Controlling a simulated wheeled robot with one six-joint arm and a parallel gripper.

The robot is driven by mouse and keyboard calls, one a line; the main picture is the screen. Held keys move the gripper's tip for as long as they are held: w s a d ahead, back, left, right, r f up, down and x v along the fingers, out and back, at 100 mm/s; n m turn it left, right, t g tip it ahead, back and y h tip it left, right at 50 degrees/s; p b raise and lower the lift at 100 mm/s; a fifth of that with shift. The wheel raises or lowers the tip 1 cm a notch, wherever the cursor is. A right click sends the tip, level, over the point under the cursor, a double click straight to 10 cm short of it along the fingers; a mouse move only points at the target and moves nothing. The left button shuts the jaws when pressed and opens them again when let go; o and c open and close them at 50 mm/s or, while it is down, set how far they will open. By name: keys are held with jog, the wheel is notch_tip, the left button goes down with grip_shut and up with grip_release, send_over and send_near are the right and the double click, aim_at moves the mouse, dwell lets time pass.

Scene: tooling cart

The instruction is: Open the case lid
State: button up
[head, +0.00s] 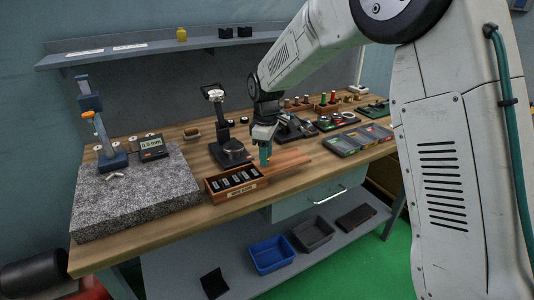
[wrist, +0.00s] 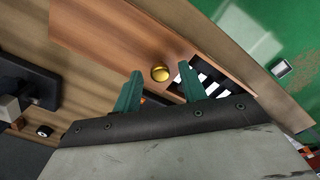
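The wooden case (head: 237,196) stands at the bench's front edge with a label on its front. Its top is uncovered, and several metal blocks show in its dark inside. A flat reddish wooden panel, the lid (head: 290,160), extends to the right from beside the case. In the wrist view the lid (wrist: 125,35) carries a round brass knob (wrist: 160,73) near its end by the case. My gripper (head: 265,158) is above the lid beside the case. In the wrist view its teal fingers (wrist: 160,77) are apart, with the knob between their tips; contact cannot be told.
A granite plate (head: 130,200) with a height stand and gauge is on the left. A dark stand (head: 230,152) is behind the case. Trays (head: 340,145) and small parts lie to the right. Bins (head: 271,254) are on the shelf below.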

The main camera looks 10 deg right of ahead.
notch_tip(320, 180, up, 8)
jog(key=shift+f, duration=0.1)
dwell(0.6)
jog(key=shift+m, duration=0.4)
jog(key=s+d+r+m, duration=0.1)
jog(key=s+d+m, duration=0.3)
jog(key=s, duration=0.9)
jog(key=s+d+r+m+t, duration=0.1)
jog(key=s+d+m, duration=0.3)
jog(key=s, duration=0.9)
jog(key=s+d+r+m, duration=0.2)
jog(key=s+d+m, duration=0.2)
jog(key=s, duration=0.9)
jog(key=shift+s+d+r, duration=0.25)
jog(key=shift+d+r, duration=0.15)
jog(key=shift+d, duration=0.4)
